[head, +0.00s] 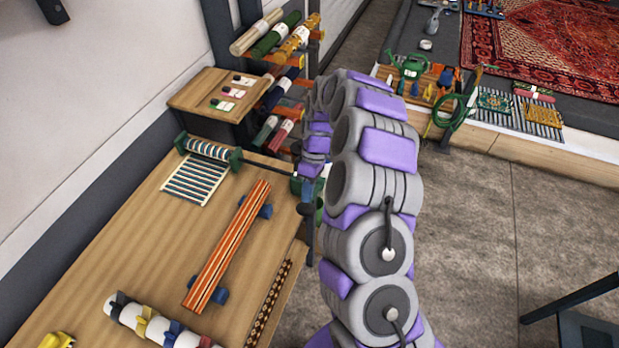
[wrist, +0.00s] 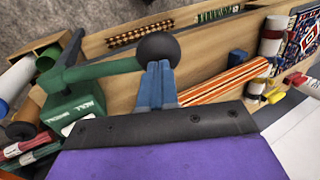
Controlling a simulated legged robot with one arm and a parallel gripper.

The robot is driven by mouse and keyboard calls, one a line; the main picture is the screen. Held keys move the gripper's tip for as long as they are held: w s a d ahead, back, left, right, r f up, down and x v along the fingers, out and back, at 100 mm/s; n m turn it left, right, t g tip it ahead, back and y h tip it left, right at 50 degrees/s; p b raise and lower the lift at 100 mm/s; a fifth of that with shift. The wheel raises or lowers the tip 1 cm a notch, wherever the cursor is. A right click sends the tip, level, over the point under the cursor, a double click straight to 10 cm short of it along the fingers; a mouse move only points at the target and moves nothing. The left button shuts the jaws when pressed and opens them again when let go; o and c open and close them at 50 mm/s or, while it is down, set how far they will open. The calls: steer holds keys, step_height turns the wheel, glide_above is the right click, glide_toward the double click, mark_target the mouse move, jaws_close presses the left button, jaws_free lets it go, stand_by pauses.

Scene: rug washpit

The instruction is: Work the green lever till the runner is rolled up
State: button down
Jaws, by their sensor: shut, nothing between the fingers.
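The green lever (wrist: 100,72) rises at a slant from a green block (wrist: 75,108) in the wrist view and ends in a black ball knob (wrist: 164,49). My gripper (wrist: 158,68) is shut and empty, its blue fingertips right at the near side of the knob; I cannot tell if they touch it. In the head view my arm hides most of the lever and block. A teal-and-white striped runner (head: 192,182) lies on the wooden bench, its far end wound on a roller (head: 208,149) between green brackets. A flat length still lies out in front of the roller.
An orange striped strip (head: 228,245) lies on blue supports on the bench (head: 120,240). A patterned brown strip (head: 268,305) lies by the bench edge. A rack of rolled rugs (head: 280,45) stands behind. Open floor (head: 465,240) is to the right.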

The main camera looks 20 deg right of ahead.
steer(key=shift+s+a+f, duration=0.15)
steer(key=shift+f, duration=0.5)
